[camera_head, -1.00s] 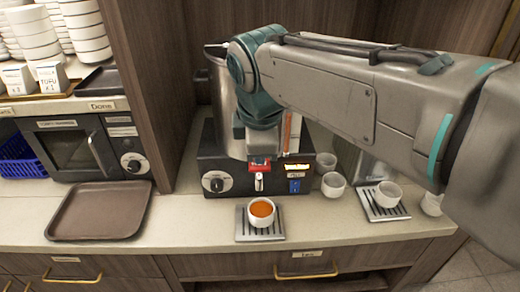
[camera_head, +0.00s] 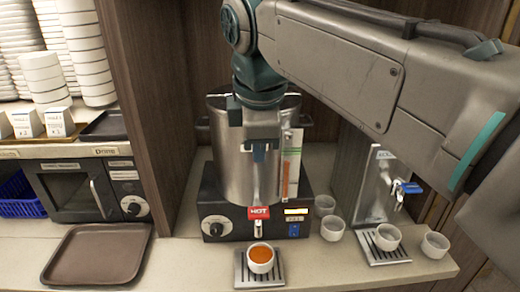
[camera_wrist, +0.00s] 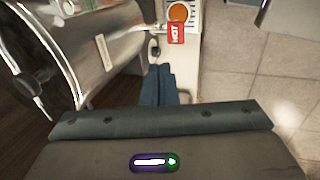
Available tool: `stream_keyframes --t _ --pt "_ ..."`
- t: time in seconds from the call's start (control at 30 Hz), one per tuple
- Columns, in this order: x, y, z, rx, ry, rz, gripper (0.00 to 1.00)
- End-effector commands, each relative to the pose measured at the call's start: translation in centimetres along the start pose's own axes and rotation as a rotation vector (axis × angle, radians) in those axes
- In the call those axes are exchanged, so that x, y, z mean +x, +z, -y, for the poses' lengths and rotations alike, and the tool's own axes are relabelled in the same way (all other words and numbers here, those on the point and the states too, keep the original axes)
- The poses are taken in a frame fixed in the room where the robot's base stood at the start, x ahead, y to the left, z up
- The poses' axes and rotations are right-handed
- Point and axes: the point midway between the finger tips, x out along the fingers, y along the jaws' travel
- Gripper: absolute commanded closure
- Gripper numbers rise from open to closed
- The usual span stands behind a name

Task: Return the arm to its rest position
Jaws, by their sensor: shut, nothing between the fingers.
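My gripper (camera_head: 259,152) hangs below my wrist in front of the steel pot, pointing down, with its fingers together and empty. In the wrist view the gripper (camera_wrist: 160,72) shows as blue fingers pressed together near the picture's middle. The steel pot (camera_head: 232,165) stands on a black heated base behind the gripper. A white cup of orange-red sauce (camera_head: 261,258) stands on a slatted drip tray (camera_head: 246,277) below the red HOT tag. The cup also shows at the top of the wrist view (camera_wrist: 179,12).
A steel dispenser (camera_head: 367,180) with a blue lever stands at the right. Several empty white cups (camera_head: 332,228) stand on the counter near it. A brown tray (camera_head: 97,254) lies at the left, before a microwave (camera_head: 75,188). A wood panel (camera_head: 155,110) rises between microwave and pot.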

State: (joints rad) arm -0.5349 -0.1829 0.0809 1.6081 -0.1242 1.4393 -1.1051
Motion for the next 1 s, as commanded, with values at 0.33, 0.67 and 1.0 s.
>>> stream_keyframes --t 0.33,0.67,1.0 --pt "1.9 2.3 0.8 0.151 -0.008 0.011 1.0" --pt "11.2 12.4 8.0 0.986 -0.021 0.05 1.0" --pt "17.8 17.5 16.4 1.642 -0.007 0.07 1.0"
